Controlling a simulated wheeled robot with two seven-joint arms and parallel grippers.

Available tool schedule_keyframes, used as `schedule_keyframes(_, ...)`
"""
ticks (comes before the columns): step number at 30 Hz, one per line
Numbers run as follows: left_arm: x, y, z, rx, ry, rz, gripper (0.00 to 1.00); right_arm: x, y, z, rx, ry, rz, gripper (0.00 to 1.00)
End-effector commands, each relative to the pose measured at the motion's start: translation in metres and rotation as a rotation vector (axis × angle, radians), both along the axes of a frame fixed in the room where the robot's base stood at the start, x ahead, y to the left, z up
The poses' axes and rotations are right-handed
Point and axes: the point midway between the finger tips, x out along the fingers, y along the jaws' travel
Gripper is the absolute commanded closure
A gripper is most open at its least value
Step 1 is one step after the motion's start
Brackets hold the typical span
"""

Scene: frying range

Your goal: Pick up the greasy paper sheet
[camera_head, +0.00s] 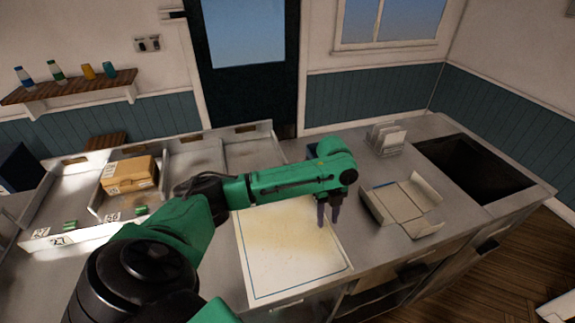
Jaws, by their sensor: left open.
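The greasy paper sheet (281,259) lies flat on the metal counter. It is off-white with a thin blue border line and a yellowish stain across its upper part. My left arm reaches over it from the left and hides its far edge. My left gripper (328,222) points down over the sheet's right side, with its fingers apart and nothing seen between them. I cannot tell whether the fingertips touch the paper. My right gripper is not in view.
An unfolded carton (402,201) lies right of the sheet. A rack (386,138) stands behind it, near a dark sink-like opening (474,167). Divided metal bins hold a cardboard box (129,174) on the left. Bare counter shows between carton and opening.

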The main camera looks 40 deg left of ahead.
Motion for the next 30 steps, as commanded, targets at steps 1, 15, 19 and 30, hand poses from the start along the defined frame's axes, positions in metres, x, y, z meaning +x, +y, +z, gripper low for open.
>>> schedule_keyframes(1,0.000,0.000,0.000,0.000,0.000,0.000,0.60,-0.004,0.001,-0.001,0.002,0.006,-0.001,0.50)
schedule_keyframes(15,0.000,0.000,0.000,0.000,0.000,0.001,1.00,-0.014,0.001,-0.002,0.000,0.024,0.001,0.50)
schedule_keyframes(19,-0.002,-0.001,0.002,-0.001,0.000,0.001,1.00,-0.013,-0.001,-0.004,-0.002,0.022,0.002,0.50)
schedule_keyframes(30,-0.065,-0.012,0.038,0.004,-0.001,-0.002,1.00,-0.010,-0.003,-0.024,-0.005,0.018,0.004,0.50)
